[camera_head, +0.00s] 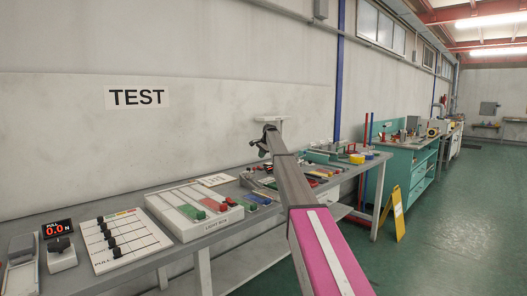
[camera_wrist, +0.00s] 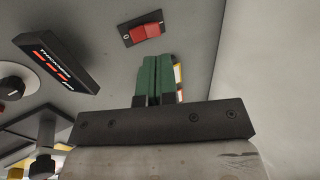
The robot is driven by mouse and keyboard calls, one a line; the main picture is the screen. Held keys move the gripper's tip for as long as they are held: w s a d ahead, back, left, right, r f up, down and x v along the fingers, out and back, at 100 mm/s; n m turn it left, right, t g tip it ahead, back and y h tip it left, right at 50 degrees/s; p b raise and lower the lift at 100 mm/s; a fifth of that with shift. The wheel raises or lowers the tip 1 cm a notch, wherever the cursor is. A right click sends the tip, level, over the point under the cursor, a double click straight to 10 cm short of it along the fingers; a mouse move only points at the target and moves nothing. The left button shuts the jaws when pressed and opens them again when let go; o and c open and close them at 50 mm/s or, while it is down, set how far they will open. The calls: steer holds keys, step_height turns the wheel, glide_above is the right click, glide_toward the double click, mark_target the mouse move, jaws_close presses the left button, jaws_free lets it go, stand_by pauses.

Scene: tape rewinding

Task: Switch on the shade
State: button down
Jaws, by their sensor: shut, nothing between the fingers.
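In the wrist view a red rocker switch (camera_wrist: 146,32) in a black frame sits on a grey surface, with a 0 mark to its left and another mark to its right. My gripper (camera_wrist: 154,62) has green fingers pressed together with nothing between them. The fingertips show just below the switch in the picture; whether they touch it I cannot tell. In the head view my arm reaches over the bench, and my gripper (camera_head: 262,147) is small and dark at its far end. No part labelled as a shade can be made out.
A black THICKNESS display (camera_wrist: 60,62) and a round knob (camera_wrist: 14,82) lie left of my fingers. On the bench (camera_head: 222,222) stand a light box (camera_head: 193,208), a slider panel (camera_head: 120,240) and a pull-force display (camera_head: 57,229). A yellow floor sign (camera_head: 393,212) stands right.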

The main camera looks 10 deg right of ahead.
mark_target(259, 167)
steer(key=x, duration=0.6)
steer(key=shift+w+f, duration=0.1)
steer(key=shift+f, duration=0.15)
